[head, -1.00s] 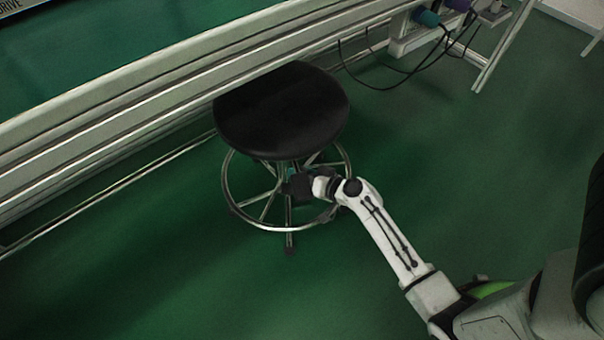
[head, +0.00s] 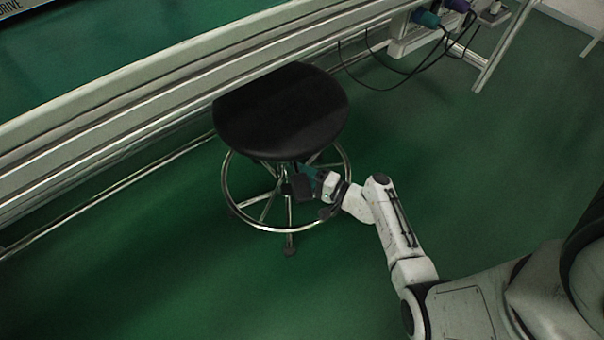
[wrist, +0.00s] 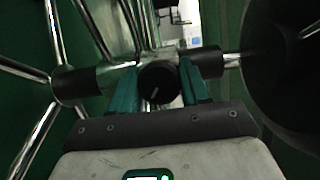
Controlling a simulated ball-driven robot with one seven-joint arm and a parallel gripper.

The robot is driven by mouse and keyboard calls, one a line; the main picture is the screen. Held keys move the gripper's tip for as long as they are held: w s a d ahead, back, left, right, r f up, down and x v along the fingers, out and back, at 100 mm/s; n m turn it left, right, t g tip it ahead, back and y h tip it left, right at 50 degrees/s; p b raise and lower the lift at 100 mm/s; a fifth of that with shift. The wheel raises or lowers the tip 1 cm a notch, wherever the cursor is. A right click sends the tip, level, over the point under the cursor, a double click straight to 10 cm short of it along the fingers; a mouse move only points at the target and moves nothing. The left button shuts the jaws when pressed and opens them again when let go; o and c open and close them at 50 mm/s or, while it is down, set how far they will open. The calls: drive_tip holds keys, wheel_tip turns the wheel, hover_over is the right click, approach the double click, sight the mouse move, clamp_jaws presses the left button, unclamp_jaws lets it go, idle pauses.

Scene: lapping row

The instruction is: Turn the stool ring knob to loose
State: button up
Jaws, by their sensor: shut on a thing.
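The stool has a round black seat (head: 281,112) and a chrome foot ring (head: 228,190) with spokes below it. In the wrist view the seat (wrist: 285,65) fills the right side and the black ring hub (wrist: 75,85) is at left. The round black ring knob (wrist: 158,88) has a short pale mark, tilted slightly from upright in that picture. My gripper (wrist: 158,80) has its teal fingers on both sides of the knob, shut on it. In the head view my gripper (head: 301,180) is under the seat's front edge, and I cannot make out the knob there.
A long pale bench rail (head: 120,105) runs diagonally behind and partly over the stool. Dark cables (head: 400,75) hang at the upper right. The green floor (head: 480,150) in front and to the right is clear.

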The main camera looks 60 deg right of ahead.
drive_tip(key=m+t, duration=0.1)
drive_tip(key=m, duration=0.2)
drive_tip(key=m+t+h, duration=0.1)
drive_tip(key=m, duration=0.3)
drive_tip(key=shift+d+t, duration=0.15)
drive_tip(key=shift+t, duration=0.15)
drive_tip(key=shift+m, duration=0.4)
drive_tip(key=shift+r, duration=0.1)
drive_tip(key=o, duration=1)
